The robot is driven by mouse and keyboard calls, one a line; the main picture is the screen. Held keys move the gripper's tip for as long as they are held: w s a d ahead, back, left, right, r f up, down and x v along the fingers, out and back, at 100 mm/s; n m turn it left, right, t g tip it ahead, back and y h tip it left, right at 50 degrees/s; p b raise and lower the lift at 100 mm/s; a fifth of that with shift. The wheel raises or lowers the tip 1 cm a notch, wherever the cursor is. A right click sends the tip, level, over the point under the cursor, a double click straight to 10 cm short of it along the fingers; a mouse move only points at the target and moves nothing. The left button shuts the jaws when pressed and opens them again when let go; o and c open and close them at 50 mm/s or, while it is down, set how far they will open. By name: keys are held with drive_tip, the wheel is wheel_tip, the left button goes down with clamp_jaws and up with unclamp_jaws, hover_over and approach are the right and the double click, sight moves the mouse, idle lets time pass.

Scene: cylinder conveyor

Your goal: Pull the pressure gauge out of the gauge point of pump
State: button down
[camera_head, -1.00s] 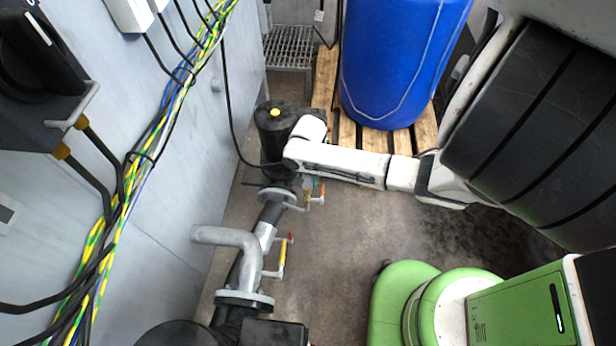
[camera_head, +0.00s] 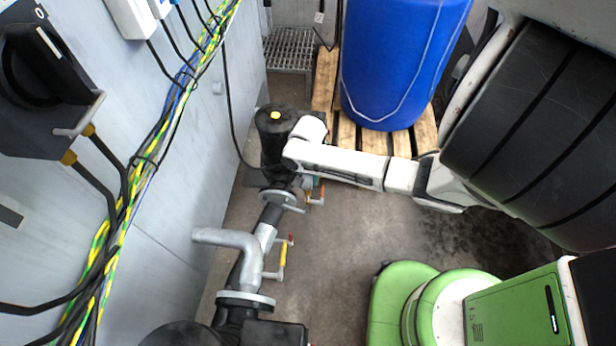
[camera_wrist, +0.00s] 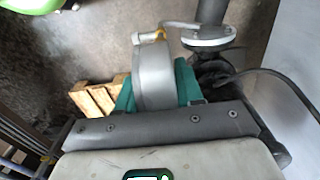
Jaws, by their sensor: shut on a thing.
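The pump (camera_head: 272,150) is a dark cylinder with a yellow cap, standing by the wall in the head view. My gripper (camera_wrist: 156,84) has teal fingers and is shut on a grey round body, the pressure gauge (camera_wrist: 152,72), in the wrist view. The gauge's face is turned away. In the head view my wrist and arm cover the gauge, and my gripper is mostly hidden beside the pump's lower end. The gauge point is hidden, so I cannot tell whether the gauge's stem is still in it.
A flanged pipe (camera_head: 242,265) with red and yellow valve handles (camera_head: 283,255) runs forward from the pump. A blue barrel (camera_head: 395,60) stands on a wooden pallet (camera_head: 425,130). Cables (camera_head: 150,150) and a switch box (camera_head: 45,80) are on the left wall.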

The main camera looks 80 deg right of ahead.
drive_tip(key=shift+r, duration=0.15)
drive_tip(key=shift+r+p, duration=0.5)
drive_tip(key=shift+p, duration=0.15)
drive_tip(key=shift+r+p, duration=0.55)
drive_tip(key=shift+p, duration=0.05)
drive_tip(key=shift+r, duration=0.1)
drive_tip(key=shift+r+p, duration=2.35)
drive_tip(key=shift+r, duration=1.3)
